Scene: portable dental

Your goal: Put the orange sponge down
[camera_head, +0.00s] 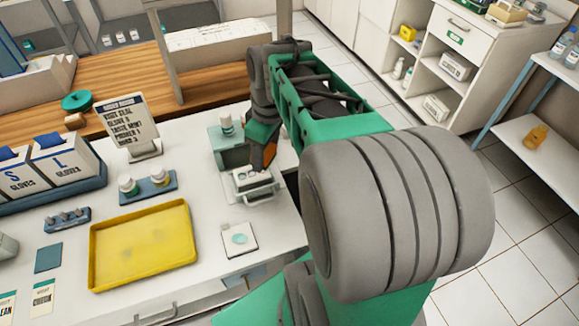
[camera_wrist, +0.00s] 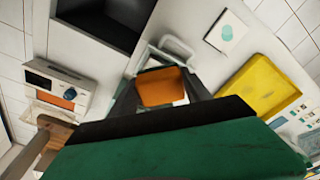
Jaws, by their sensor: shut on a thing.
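The orange sponge (camera_wrist: 160,88) sits between the two dark fingers of my gripper (camera_wrist: 160,80) in the wrist view, and the gripper is shut on it. In the head view my gripper (camera_head: 264,156) hangs over the right part of the white counter, with an orange patch showing at its tip. Just below it is a small white tray-like holder with a handle (camera_head: 262,193); the handle also shows beyond the sponge in the wrist view (camera_wrist: 178,47). I cannot tell whether the sponge touches this holder.
A yellow tray (camera_head: 143,280) lies left of my gripper. A white card with a pale green round mark (camera_head: 239,240) lies in front. A teal block with a bottle (camera_head: 226,124) stands behind. Bottles on a blue stand (camera_head: 148,186) and a sign (camera_head: 124,118) are to the left.

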